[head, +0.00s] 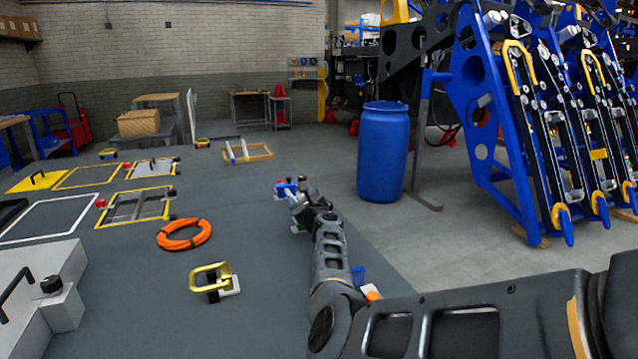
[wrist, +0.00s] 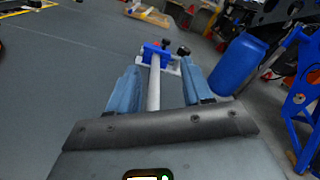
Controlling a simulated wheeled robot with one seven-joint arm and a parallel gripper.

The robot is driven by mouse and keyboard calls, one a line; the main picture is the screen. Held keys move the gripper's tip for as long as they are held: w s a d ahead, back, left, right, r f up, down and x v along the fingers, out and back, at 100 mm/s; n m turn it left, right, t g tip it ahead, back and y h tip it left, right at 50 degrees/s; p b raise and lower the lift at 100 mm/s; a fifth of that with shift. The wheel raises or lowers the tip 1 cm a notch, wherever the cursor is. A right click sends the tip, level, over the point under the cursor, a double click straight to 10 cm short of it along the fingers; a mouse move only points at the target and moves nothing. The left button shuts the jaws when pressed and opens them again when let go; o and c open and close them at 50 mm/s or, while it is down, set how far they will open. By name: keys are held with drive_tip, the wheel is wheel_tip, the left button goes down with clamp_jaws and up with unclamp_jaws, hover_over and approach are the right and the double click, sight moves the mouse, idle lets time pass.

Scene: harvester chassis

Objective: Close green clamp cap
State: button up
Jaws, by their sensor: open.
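My gripper (head: 298,208) is at the end of my outstretched arm, over the right edge of the grey work surface. In the wrist view my gripper (wrist: 160,70) is open, with two blue-grey fingers apart. A light grey rod (wrist: 153,88) runs between the fingers; I cannot tell whether they touch it. A blue clamp-like block (wrist: 155,52) is at the rod's far end, with a red part behind it and a black knob (wrist: 183,51) to its right. The blue block (head: 288,188) also shows in the head view. I cannot clearly make out a green cap.
A blue barrel (head: 382,155) stands on the floor right of the work surface. An orange cable coil (head: 184,235) and a yellow-handled fixture (head: 212,280) lie left of my arm. Yellow frames (head: 138,205) lie farther left. A blue rack (head: 500,130) stands at right.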

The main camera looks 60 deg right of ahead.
drive_tip(key=s+d+r+p, duration=0.3)
drive_tip(key=s+d+r, duration=0.3)
drive_tip(key=s+r, duration=0.3)
drive_tip(key=shift+s+r, duration=0.4)
drive_tip(key=shift+r, duration=0.15)
drive_tip(key=shift+d, duration=0.2)
